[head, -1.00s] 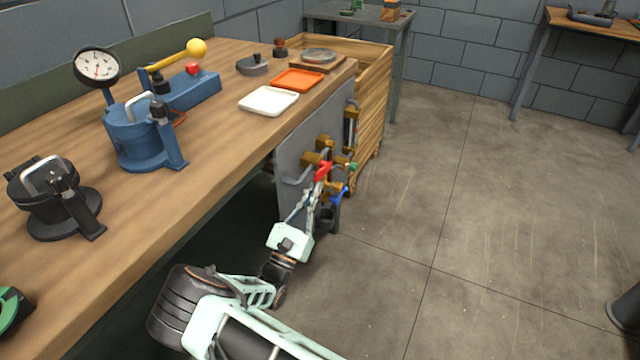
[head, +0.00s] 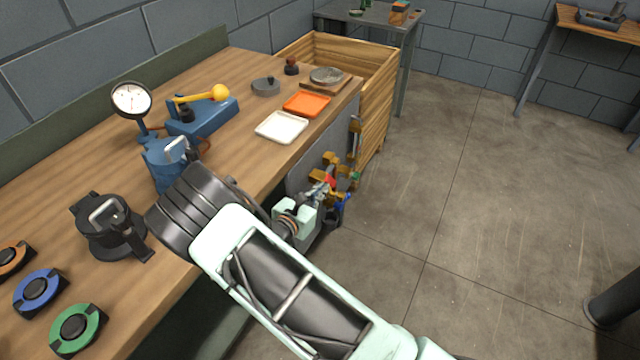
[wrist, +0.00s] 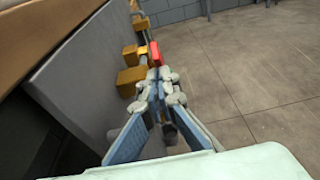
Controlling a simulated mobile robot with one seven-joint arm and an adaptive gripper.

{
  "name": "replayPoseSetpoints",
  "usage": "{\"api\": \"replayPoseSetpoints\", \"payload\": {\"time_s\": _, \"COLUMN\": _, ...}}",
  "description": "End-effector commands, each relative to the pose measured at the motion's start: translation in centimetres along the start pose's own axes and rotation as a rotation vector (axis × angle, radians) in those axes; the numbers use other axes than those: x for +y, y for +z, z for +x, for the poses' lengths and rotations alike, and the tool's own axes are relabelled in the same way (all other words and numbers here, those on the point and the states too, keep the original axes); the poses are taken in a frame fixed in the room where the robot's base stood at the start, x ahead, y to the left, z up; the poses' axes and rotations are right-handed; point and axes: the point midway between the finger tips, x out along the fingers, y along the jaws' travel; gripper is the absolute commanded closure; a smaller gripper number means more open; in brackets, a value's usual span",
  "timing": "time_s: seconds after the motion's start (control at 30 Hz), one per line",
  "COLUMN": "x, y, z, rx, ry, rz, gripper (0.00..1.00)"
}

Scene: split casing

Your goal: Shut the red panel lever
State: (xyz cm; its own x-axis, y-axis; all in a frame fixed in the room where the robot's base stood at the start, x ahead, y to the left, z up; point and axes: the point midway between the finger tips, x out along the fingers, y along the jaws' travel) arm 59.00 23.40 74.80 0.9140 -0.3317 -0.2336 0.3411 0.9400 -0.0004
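The red panel lever (head: 331,181) is on the grey panel (head: 298,177) under the bench's right end, among brass-coloured valve bodies. It is partly hidden by my gripper in the head view. In the wrist view the red lever (wrist: 155,53) shows just beyond my fingertips, beside a brass block (wrist: 130,82). My gripper (wrist: 162,78) has its fingertips drawn together next to the lever; it also shows in the head view (head: 318,192). I see nothing clearly held between the tips. Whether they touch the lever is unclear.
A blue lever (head: 345,198) and a green one (head: 355,176) sit close by. The wooden bench (head: 235,70) stands above the panel, with a wooden crate (head: 378,105) behind.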

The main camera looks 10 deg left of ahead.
Motion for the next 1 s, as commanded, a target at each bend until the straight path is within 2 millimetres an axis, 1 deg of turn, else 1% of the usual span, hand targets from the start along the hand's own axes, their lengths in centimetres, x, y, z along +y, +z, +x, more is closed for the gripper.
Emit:
{"api": "replayPoseSetpoints", "payload": {"time_s": 0.03, "x": 0.0, "y": 1.5, "z": 0.0, "rx": 0.040, "ry": -0.002, "rz": 0.006, "gripper": 1.00}}
{"api": "replayPoseSetpoints", "payload": {"time_s": 0.1, "x": -0.1, "y": 2.0, "z": 0.2, "rx": 0.103, "ry": -0.003, "rz": 0.007, "gripper": 1.00}}
{"api": "replayPoseSetpoints", "payload": {"time_s": 0.4, "x": 0.0, "y": 3.4, "z": 1.3, "rx": 0.355, "ry": -0.001, "rz": 0.009, "gripper": 1.00}}
{"api": "replayPoseSetpoints", "payload": {"time_s": 0.57, "x": 0.0, "y": 3.7, "z": 1.9, "rx": 0.455, "ry": -0.001, "rz": 0.007, "gripper": 1.00}}
{"api": "replayPoseSetpoints", "payload": {"time_s": 1.0, "x": 0.0, "y": 4.1, "z": 2.5, "rx": 0.446, "ry": 0.001, "rz": 0.001, "gripper": 1.00}}
